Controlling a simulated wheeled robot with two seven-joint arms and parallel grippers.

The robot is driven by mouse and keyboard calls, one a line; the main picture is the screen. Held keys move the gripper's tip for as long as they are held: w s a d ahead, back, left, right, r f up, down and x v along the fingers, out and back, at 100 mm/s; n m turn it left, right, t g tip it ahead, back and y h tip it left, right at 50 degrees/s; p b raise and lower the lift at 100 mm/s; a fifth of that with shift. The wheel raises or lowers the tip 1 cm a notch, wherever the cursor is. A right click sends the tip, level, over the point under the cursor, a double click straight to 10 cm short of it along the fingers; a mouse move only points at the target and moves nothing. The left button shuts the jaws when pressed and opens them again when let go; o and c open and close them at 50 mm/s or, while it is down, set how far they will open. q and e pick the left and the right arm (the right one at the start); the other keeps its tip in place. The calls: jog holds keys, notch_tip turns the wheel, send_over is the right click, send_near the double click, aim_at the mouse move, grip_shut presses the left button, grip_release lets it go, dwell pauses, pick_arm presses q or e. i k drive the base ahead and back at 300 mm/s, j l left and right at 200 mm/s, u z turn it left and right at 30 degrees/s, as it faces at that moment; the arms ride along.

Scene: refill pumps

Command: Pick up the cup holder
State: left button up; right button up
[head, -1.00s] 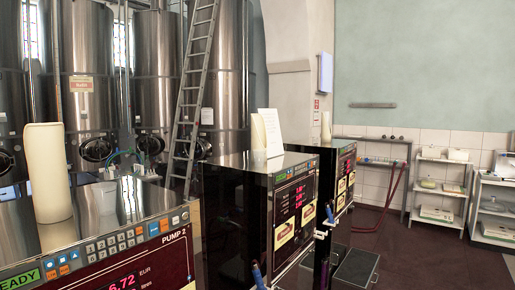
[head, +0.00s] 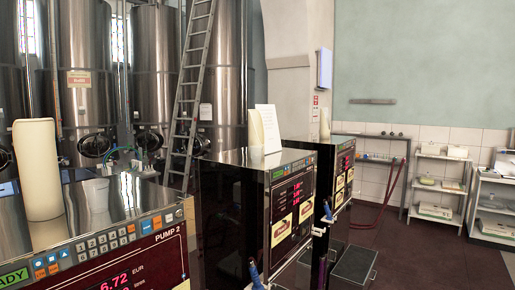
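I cannot tell for certain which thing is the cup holder. A tall, plain cream cylinder (head: 37,168) stands upright on the metal top of the nearest pump, marked PUMP 2 (head: 150,250), at the left. Another cream cylinder (head: 256,128) stands on the middle pump (head: 290,205), partly behind a white paper sheet (head: 269,127). A third, smaller one (head: 325,124) stands on the far pump. A small, pale cup-like shape (head: 97,194) shows on the near pump's top, perhaps a reflection. Neither of my grippers is in view.
Large steel tanks (head: 85,75) and a leaning ladder (head: 190,95) stand behind the pumps. White shelves (head: 440,185) with small items stand along the right wall. A dark box (head: 354,263) lies on the floor beside the far pump. The floor at the lower right is clear.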

aim_at(256, 134)
jog(key=i+l, duration=0.55)
jog(key=l, duration=0.15)
jog(key=i+l, duration=0.6)
jog(key=l, duration=0.1)
